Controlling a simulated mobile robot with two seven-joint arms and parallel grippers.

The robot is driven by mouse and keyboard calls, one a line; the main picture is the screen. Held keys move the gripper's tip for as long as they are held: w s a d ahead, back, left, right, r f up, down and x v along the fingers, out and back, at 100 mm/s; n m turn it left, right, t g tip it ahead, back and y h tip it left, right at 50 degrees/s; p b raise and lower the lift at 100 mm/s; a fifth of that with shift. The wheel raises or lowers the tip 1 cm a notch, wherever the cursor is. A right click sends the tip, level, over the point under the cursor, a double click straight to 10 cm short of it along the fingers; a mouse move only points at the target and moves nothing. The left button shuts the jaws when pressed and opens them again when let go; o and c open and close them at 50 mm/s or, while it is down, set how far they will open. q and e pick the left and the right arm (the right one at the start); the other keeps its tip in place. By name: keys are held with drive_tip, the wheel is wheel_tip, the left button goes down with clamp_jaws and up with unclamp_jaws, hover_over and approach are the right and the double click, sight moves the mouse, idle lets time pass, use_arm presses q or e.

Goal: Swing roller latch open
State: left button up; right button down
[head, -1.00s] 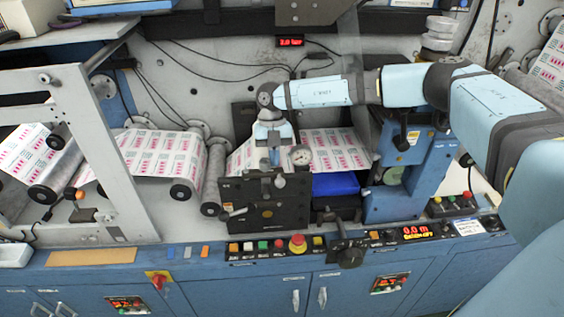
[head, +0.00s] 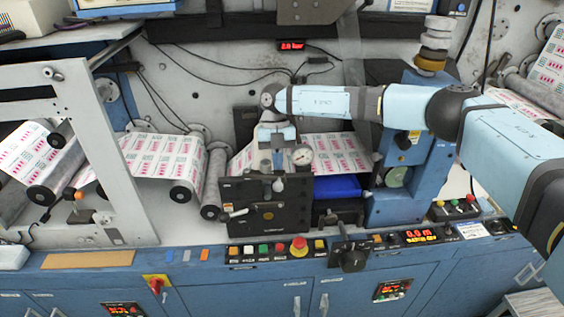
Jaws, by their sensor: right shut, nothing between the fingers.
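The roller latch seems to be part of the black block (head: 265,222) at the centre of the machine, but I cannot tell for sure which piece it is. A small pale lever (head: 236,213) sits on the block's left front, and a grey knob (head: 278,184) stands at its top edge. My right gripper (head: 277,165) points down just above and behind the top of this block, left of the round gauge (head: 302,156). It is shut and empty. I cannot tell whether its tips touch anything. My left gripper is out of view.
Printed web (head: 165,158) runs over rollers on the left, behind a grey frame (head: 112,170). A button panel with a red emergency stop (head: 299,246) lies in front.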

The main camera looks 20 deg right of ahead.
drive_tip(key=b+v, duration=0.3)
drive_tip(key=v, duration=1.1)
drive_tip(key=shift+f, duration=0.1)
